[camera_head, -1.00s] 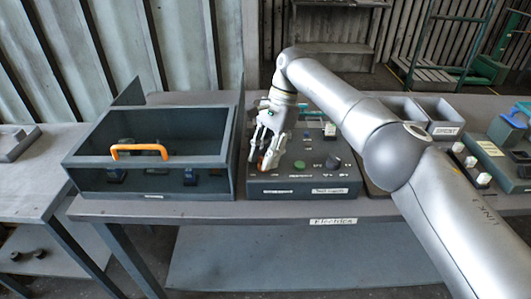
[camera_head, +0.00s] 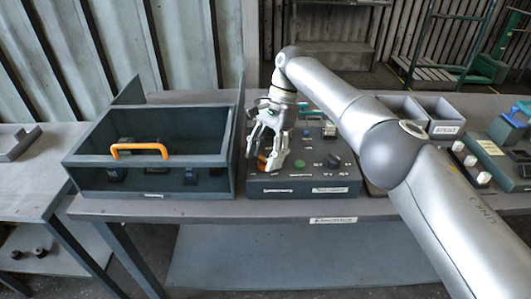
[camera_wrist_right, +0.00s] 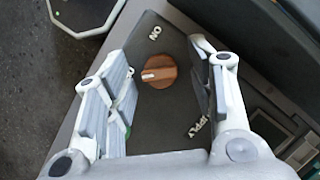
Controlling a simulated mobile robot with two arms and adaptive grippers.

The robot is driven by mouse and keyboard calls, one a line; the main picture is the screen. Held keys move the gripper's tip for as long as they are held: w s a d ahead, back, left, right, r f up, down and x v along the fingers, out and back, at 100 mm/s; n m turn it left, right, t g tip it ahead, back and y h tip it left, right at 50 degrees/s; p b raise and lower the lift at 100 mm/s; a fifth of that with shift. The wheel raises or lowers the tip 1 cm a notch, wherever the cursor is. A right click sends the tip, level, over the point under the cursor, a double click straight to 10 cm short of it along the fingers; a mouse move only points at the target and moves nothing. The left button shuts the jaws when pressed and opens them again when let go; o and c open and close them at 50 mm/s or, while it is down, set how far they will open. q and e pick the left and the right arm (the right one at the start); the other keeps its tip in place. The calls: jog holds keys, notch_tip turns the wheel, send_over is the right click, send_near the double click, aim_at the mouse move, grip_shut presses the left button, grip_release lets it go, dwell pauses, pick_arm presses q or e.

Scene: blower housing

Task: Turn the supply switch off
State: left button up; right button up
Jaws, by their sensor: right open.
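The supply switch is an orange-brown round knob (camera_wrist_right: 158,71) with a white mark on its left side, on a dark grey panel. In the wrist view a raised "ON" label stands above it, and another label, hard to read, lies below right. My right gripper (camera_wrist_right: 162,58) is open, with one finger on each side of the knob; I cannot tell if either touches it. In the head view the right gripper (camera_head: 267,160) points down at the panel's left part, and the knob shows partly between the fingers. My left gripper is not in view.
The grey control panel (camera_head: 310,183) also carries a green button (camera_head: 299,164) and a black knob (camera_head: 333,160). An open grey box with an orange handle (camera_head: 139,149) stands close on the left. Grey bins (camera_head: 437,112) stand to the right.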

jog(key=shift+m, duration=0.4)
